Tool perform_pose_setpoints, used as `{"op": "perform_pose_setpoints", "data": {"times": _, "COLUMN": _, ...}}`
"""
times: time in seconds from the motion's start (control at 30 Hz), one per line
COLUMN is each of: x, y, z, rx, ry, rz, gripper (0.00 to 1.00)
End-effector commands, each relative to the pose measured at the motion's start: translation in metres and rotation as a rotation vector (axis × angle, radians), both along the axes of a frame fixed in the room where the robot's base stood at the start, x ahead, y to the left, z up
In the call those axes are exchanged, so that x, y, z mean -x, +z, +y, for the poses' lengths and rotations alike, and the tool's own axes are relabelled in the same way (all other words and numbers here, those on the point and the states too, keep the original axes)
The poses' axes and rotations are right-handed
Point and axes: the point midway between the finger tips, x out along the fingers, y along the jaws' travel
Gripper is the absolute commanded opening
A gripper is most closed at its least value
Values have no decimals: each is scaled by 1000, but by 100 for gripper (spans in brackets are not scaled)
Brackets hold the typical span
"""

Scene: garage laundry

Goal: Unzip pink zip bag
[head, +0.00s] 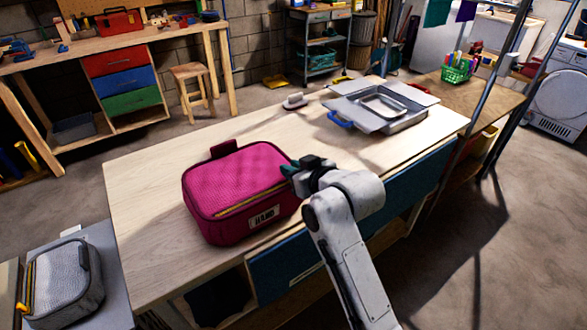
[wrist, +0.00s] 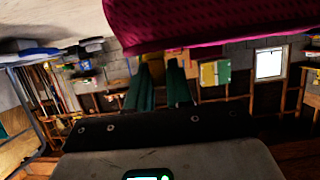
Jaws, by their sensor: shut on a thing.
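The pink zip bag (head: 240,180) stands on the light wooden worktable, its quilted lid lying flat on top. The held part is hidden. In the wrist view the bag (wrist: 215,22) hangs over the top, beyond the two green fingers (wrist: 160,85).
A metal tray box with open flaps (head: 405,122) and a small white-handled item (head: 294,101) are at the table's far end. A grey zip bag (head: 65,280) lies on a lower surface at left. The table left of the pink bag is clear.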

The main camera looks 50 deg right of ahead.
Motion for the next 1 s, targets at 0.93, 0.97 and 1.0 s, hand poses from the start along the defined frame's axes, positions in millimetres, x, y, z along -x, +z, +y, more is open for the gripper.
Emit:
{"op": "perform_pose_setpoints", "data": {"times": 0.93, "x": -33, "y": -1, "z": 114, "rx": 1, "ry": 8, "rz": 2, "gripper": 0}}
{"op": "perform_pose_setpoints", "data": {"times": 0.97, "x": -35, "y": -1, "z": 121, "rx": 1, "ry": 9, "rz": 1, "gripper": 0}}
{"op": "perform_pose_setpoints", "data": {"times": 1.0, "x": -38, "y": -1, "z": 131, "rx": 1, "ry": 8, "rz": 1, "gripper": 0}}
